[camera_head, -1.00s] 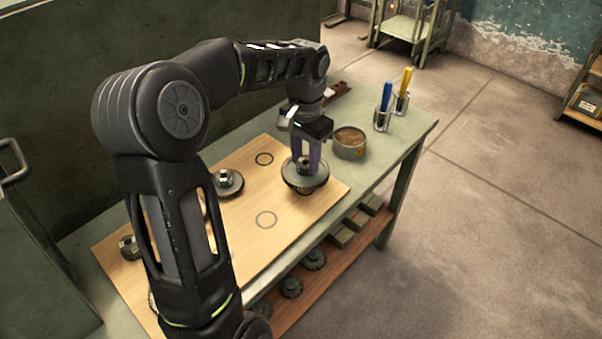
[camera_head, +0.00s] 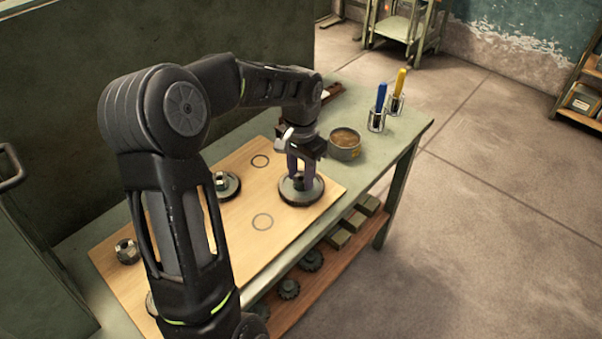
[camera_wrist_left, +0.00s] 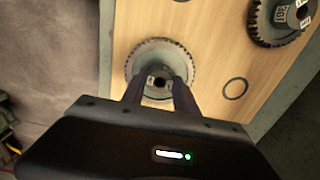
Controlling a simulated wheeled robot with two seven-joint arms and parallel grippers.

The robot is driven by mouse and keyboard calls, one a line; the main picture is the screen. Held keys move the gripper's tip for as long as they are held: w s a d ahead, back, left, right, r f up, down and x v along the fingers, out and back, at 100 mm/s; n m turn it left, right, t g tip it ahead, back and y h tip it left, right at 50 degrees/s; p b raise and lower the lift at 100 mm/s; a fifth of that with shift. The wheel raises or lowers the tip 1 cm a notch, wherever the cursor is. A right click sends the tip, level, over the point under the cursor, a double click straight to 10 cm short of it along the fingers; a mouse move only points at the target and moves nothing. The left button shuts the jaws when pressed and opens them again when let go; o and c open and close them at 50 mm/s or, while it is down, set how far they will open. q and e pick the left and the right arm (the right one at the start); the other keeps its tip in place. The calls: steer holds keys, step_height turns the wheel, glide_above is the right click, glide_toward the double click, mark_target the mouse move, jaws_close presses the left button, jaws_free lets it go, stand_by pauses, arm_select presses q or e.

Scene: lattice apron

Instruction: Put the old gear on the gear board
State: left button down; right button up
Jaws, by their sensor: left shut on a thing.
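A round grey gear (camera_head: 301,191) with a raised hub is at the right end of the wooden gear board (camera_head: 240,241). My left gripper (camera_head: 300,184) is above it, pointing down, with its fingers shut on the hub. The gear looks level and at or very near the board surface; I cannot tell if it touches. In the left wrist view the toothed gear (camera_wrist_left: 163,60) sits between the fingertips (camera_wrist_left: 160,85), over the board (camera_wrist_left: 205,32). Another gear (camera_head: 227,184) is on the board, partly behind my arm. My right gripper is out of view.
The board has printed rings (camera_head: 262,221) in bare spots. A round tin (camera_head: 345,143) stands close behind the gripper. Metal cups with a blue handle (camera_head: 381,97) and a yellow handle (camera_head: 400,82) stand farther back. Small gears (camera_head: 289,288) and blocks lie on the lower shelf.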

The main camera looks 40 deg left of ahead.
arm_select(q)
steer(key=c, duration=0.9)
jaws_free()
steer(key=shift+f, duration=0.15)
steer(key=shift+c, duration=0.2)
step_height(320, 180, up, 12)
steer(key=shift+r, duration=0.2)
